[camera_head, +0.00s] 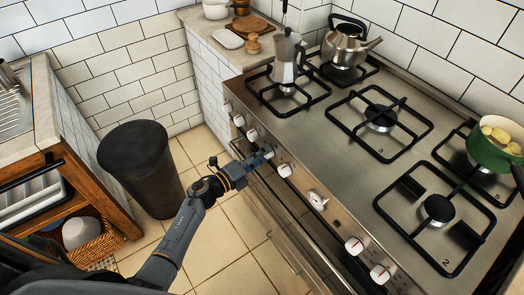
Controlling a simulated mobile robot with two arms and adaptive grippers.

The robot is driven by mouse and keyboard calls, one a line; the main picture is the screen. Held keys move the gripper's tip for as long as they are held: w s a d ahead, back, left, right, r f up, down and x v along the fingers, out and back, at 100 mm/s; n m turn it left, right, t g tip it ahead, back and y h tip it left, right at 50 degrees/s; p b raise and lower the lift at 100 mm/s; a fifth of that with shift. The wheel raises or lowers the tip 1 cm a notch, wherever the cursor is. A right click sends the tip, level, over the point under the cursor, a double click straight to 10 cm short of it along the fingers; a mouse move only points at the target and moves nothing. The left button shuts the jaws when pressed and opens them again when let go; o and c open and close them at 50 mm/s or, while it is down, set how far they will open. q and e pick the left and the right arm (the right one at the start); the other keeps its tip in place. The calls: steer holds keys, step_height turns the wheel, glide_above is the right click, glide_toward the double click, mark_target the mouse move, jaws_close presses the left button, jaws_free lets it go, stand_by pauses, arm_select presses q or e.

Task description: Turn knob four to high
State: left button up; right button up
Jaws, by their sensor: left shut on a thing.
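The steel stove (335,140) has a row of several white knobs along its front edge. My left gripper (264,155) reaches the front panel from the lower left and is shut on a knob, which its fingers mostly hide. A free knob (285,170) sits just right of the gripper and another knob (252,135) just left of it. Two knobs (354,245) are farther right, beyond a round dial (318,200). The knobs' numbers and the held knob's setting cannot be read. My right gripper is not in view.
A moka pot (287,57), a kettle (346,45) and a green pot (493,150) with pale food stand on the burners. A dark bin (140,160) stands on the tiled floor near my left arm. A wooden cabinet (60,200) is at left.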

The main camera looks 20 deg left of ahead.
arm_select(q)
steer(key=shift+a+r+n+g+p, duration=0.1)
steer(key=shift+n+g+p, duration=0.15)
steer(key=shift+n+p, duration=1.45)
steer(key=shift+a+r+n+g+p, duration=0.2)
steer(key=shift+n+p, duration=0.65)
steer(key=shift+n, duration=1.65)
steer(key=shift+d+f+h, duration=0.15)
steer(key=shift+f+h, duration=0.05)
steer(key=shift+h, duration=0.1)
steer(key=o, duration=1.2)
steer(key=v, duration=1.2)
steer(key=shift+w+r, duration=0.1)
steer(key=shift+r, duration=0.1)
